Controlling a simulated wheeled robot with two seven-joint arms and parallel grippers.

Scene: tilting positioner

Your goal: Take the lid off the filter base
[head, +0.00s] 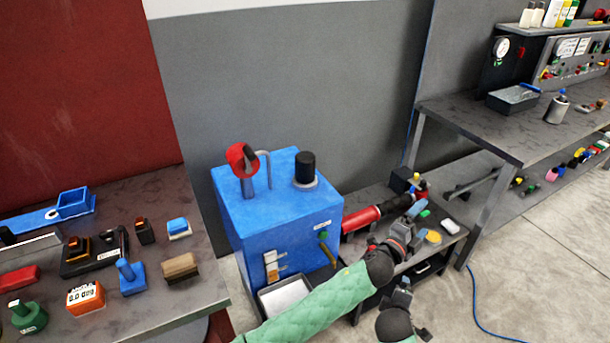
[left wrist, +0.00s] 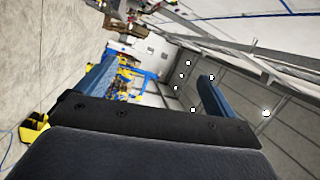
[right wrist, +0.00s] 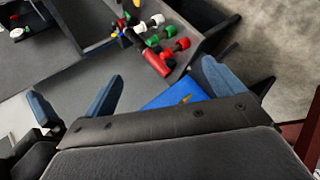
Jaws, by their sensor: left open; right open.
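A black cylinder (head: 305,166) stands upright on a pale ring on top of the blue cabinet (head: 270,215); I cannot tell whether this is the filter base with its lid. No other part is plainly a filter base or lid. My left gripper (head: 411,229) is to the right of the cabinet, above the low side bench, small and partly hidden. Its jaws (left wrist: 155,72) are open and empty in the left wrist view, facing the far room. My right gripper (right wrist: 118,78) is open and empty, above grey surfaces; in the head view it is hard to make out.
A red ring-shaped part (head: 241,158) and bent pipe are on the cabinet top. The left bench (head: 150,205) holds several tools and blocks. The low bench (head: 455,222) carries small coloured parts. A long bench (head: 510,145) stands right. Floor at lower right is clear except a blue cable.

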